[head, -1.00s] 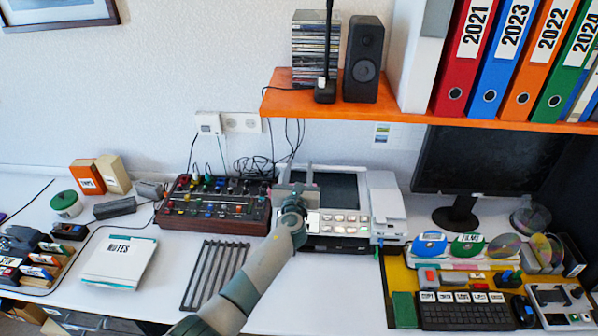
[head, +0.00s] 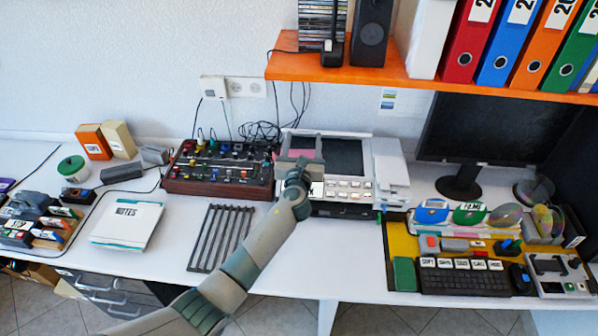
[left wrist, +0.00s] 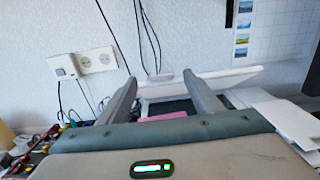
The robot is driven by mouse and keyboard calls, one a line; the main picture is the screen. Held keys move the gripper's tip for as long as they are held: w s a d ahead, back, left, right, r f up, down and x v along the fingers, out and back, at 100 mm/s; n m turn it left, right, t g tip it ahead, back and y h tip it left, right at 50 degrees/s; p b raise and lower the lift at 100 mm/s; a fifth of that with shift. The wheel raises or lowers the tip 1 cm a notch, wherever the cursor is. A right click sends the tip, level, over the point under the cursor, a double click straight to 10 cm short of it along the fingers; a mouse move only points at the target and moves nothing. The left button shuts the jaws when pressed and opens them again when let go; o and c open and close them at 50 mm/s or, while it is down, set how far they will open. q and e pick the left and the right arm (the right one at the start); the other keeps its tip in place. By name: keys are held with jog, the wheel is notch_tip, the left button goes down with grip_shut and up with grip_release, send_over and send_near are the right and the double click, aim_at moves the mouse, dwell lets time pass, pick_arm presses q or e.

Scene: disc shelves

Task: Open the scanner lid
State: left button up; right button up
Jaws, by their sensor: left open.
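The scanner (head: 357,209) is a pale grey box in the middle of the desk, with a dark glass panel (head: 343,157) on top and a pink piece (head: 303,155) at the panel's left. In the left wrist view, a white panel (left wrist: 226,77), apparently the lid, stands tilted up behind the dark glass; its exact angle is hard to tell. My left gripper (head: 303,142) is over the scanner's left part. My right gripper is not in view.
A mixer (head: 219,188) stands close to the scanner's left and a black rack (head: 221,238) lies in front. A white device (head: 389,173) adjoins its right side. The orange shelf (head: 440,84) and a monitor (head: 480,128) are behind and to the right.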

pick_arm(q)
jog(key=s+b, duration=0.1)
jog(key=s, duration=1.3)
jog(key=shift+s+b, duration=0.2)
jog(key=shift+b, duration=0.15)
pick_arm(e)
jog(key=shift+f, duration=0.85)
